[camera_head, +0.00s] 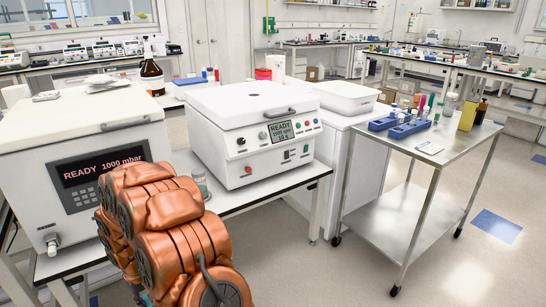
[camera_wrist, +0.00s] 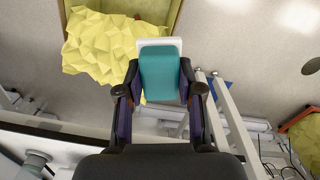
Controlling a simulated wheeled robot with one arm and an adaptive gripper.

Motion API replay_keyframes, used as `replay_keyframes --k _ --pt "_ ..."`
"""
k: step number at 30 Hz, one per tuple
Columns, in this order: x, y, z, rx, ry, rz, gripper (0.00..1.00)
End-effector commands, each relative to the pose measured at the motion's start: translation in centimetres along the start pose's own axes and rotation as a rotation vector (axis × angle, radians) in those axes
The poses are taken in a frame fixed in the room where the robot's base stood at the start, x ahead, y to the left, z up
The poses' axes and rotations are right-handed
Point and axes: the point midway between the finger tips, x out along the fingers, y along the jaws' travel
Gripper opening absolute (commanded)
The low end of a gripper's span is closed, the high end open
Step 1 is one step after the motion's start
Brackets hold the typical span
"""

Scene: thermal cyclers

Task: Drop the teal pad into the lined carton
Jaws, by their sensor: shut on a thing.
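In the wrist view, my gripper (camera_wrist: 160,92) is shut on the teal pad (camera_wrist: 159,72), with one dark finger at each side of it. A white edge shows at the pad's far end. A crumpled yellow liner (camera_wrist: 100,42) spreads at the upper left, by the tan edge of the lined carton (camera_wrist: 174,16). The pad overlaps the liner's right part in the picture; their height apart cannot be told. The head view shows neither my gripper, the pad nor this carton clearly.
In the wrist view, a pale rail (camera_wrist: 238,130) runs right of the pad, and another yellow-lined thing (camera_wrist: 305,138) shows at the right edge. In the head view, a white READY machine (camera_head: 255,125) stands on the bench, and a steel cart (camera_head: 460,140) stands right.

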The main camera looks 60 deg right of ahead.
Motion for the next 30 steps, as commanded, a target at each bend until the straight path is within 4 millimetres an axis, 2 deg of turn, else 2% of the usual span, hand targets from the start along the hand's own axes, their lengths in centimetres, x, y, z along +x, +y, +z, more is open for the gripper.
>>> replay_keyframes --k 1,30 --pt "2.1 0.7 -0.4 0.014 0.002 0.001 0.09" --pt "17.3 11.3 -3.7 0.202 -0.002 -0.014 0.09"
